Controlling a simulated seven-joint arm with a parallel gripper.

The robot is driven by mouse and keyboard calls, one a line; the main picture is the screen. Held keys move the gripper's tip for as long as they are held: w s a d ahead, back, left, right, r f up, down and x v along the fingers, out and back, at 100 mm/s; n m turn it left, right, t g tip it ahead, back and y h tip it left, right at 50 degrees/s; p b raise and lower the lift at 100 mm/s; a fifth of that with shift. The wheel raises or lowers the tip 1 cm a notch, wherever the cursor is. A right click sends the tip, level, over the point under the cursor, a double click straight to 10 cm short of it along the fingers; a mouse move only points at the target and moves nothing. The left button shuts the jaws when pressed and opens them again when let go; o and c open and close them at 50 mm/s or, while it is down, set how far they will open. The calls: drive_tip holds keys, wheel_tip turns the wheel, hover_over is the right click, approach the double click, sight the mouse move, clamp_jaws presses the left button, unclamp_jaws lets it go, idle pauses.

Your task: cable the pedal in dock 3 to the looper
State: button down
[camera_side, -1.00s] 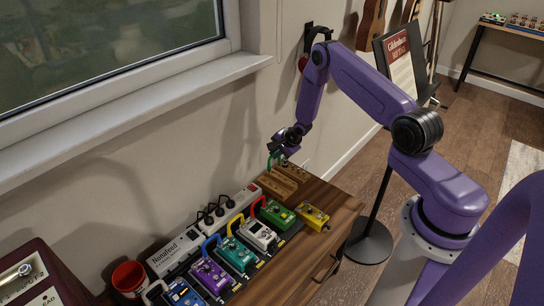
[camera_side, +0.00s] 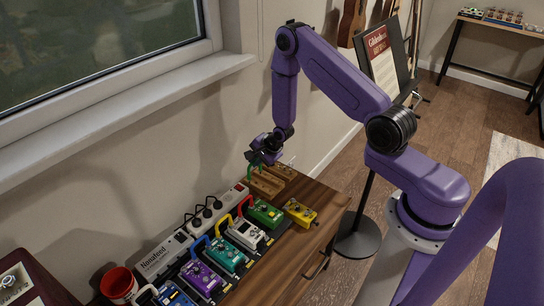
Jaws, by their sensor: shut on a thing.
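My gripper (camera_side: 262,157) is at the far end of the bench, just above a wooden rack (camera_side: 266,184). It is shut on a small green cable (camera_side: 254,173), which hangs below the fingers close to the rack; whether it touches the rack is unclear. Pedals stand in a row: blue (camera_side: 173,296), purple (camera_side: 203,278), teal (camera_side: 229,256), white (camera_side: 245,234) and green (camera_side: 265,212). Dock numbers cannot be read. A blue cable (camera_side: 200,243), a yellow cable (camera_side: 224,222) and a red cable (camera_side: 244,202) arch behind the pedals. I cannot tell which box is the looper.
A yellow pedal (camera_side: 300,212) sits apart at the bench's right. A white lettered box (camera_side: 163,257) and a power strip (camera_side: 232,198) with black plugs run along the wall. The bench front (camera_side: 283,258) is clear.

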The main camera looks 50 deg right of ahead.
drive_tip(key=w+a, duration=0.3)
drive_tip(key=a, duration=1.9)
drive_tip(key=s+a, duration=0.3)
drive_tip(key=a, duration=0.7)
drive_tip(key=s+a, duration=0.4)
drive_tip(key=a, duration=0.5)
drive_tip(key=shift+w+a+f, duration=0.1)
drive_tip(key=shift+a+f, duration=0.05)
drive_tip(key=shift+f, duration=2.65)
drive_tip(key=shift+f, duration=1.05)
drive_tip(key=c, duration=0.7)
unclamp_jaws()
